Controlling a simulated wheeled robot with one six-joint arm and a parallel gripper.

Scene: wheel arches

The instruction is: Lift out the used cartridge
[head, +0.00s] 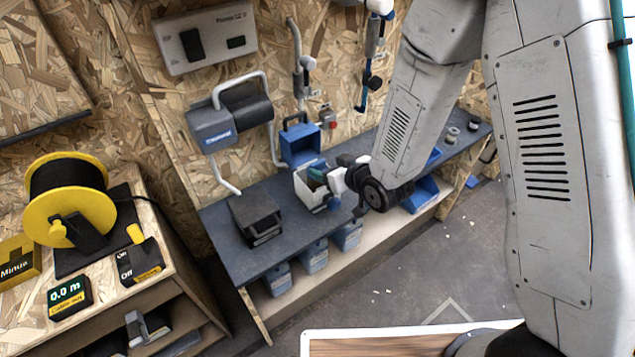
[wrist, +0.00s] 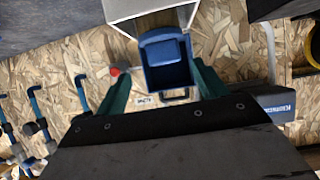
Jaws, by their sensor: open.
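My gripper (head: 322,177) is over the workbench, its green fingertips at a white open-topped box (head: 308,190). In the wrist view the green fingers of my gripper (wrist: 157,76) stand apart with nothing seen held between them. The white box (wrist: 125,9) also shows at the top of that view. A blue bin (head: 300,146) stands at the back of the bench by the wall; its blue body (wrist: 166,52) and handle appear between the fingers, apparently beyond them. I cannot tell which thing is the used cartridge, and the white box's inside is mostly hidden.
A black box (head: 256,219) sits left on the bench (head: 232,262). A blue-grey machine with a handle (head: 213,130) hangs on the wall above. A yellow cable reel (head: 68,205) stands far left. Bare bench lies between black and white boxes.

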